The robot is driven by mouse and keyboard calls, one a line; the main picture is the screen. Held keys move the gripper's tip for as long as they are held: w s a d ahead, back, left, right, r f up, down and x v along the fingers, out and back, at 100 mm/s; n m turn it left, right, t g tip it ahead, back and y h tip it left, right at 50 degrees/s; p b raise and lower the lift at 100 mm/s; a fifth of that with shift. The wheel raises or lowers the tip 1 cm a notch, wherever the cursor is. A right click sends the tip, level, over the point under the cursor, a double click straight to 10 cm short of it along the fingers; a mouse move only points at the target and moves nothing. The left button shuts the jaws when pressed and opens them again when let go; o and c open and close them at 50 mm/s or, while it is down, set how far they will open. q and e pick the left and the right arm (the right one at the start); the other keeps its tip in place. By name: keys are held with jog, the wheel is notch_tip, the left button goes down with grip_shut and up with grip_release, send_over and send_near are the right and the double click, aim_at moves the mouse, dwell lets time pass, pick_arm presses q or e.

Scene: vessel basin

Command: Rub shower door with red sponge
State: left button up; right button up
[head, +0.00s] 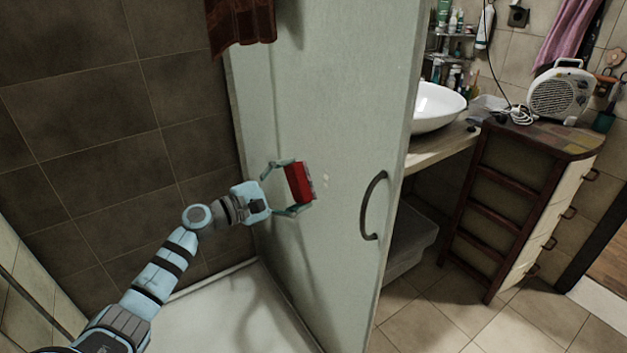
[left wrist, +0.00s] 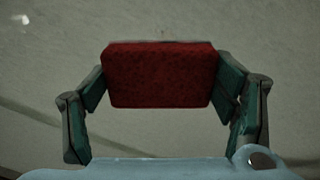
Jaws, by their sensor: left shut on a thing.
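The red sponge (head: 298,184) is a small block with a grey edge on its right side. My left gripper (head: 292,188) is shut on it, one finger above and one below in the head view. The left wrist view shows the sponge (left wrist: 160,76) between the two fingers (left wrist: 160,82). The shower door (head: 350,90) is a pale grey-green panel with a curved dark handle (head: 373,205). The sponge's far side is at or very close to the door; I cannot tell whether they touch. My right gripper is not in view.
Dark tiled wall (head: 90,120) and the white shower tray (head: 235,310) lie to the left. Right of the door are a washbasin (head: 437,108), a cabinet (head: 520,200) and a heater (head: 560,93).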

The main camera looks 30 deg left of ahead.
aim_at(294, 186)
pick_arm(q)
jog(key=shift+s+a+f, duration=0.1)
jog(key=shift+s+a, duration=0.15)
jog(key=shift+s, duration=0.6)
jog(key=shift+b+v, duration=0.9)
jog(key=shift+v, duration=0.15)
jog(key=shift+s+a, duration=0.1)
jog(key=shift+a, duration=0.05)
jog(key=shift+s, duration=0.1)
jog(key=shift+a, duration=0.1)
